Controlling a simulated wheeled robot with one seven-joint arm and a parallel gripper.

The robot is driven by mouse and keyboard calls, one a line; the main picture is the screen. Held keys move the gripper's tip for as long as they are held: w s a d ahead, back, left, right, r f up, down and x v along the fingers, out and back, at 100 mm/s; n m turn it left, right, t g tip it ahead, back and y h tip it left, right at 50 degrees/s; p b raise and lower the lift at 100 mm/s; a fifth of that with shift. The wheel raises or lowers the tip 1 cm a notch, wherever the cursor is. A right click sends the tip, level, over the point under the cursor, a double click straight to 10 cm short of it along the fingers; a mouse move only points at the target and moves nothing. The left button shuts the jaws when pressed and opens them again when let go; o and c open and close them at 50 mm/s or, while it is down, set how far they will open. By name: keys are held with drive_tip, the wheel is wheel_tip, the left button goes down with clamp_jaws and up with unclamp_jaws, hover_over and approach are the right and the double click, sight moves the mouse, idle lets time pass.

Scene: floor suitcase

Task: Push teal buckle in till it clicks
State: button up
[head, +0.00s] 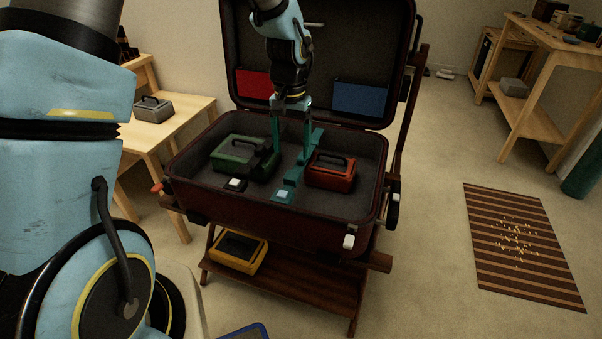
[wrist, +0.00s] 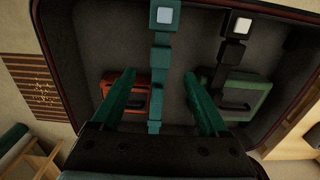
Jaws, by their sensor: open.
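A teal strap (head: 293,177) with a teal buckle (head: 283,196) runs along the middle of the open suitcase's base. The buckle has a pale square button. In the wrist view the teal buckle (wrist: 165,15) is at the top, with its strap pieces (wrist: 157,90) in line below it. I cannot tell whether the buckle's two parts are fully joined. My gripper (head: 288,160) is open and points down into the suitcase. In the wrist view its fingertips (wrist: 160,74) stand apart on either side of the strap, with nothing held.
The suitcase (head: 270,222) stands on a wooden rack. Beside the strap are a green case (head: 235,152), a red case (head: 325,180) and a black buckle with a white button (head: 235,184). A yellow case (head: 252,262) sits below. A striped mat (head: 490,215) lies at right.

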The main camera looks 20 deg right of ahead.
sight(291, 175)
wheel_tip(291, 175, down, 9)
drive_tip(key=shift+r, duration=0.15)
drive_tip(key=shift+a, duration=0.1)
drive_tip(key=shift+c, duration=0.3)
clamp_jaws()
idle(0.4)
idle(0.7)
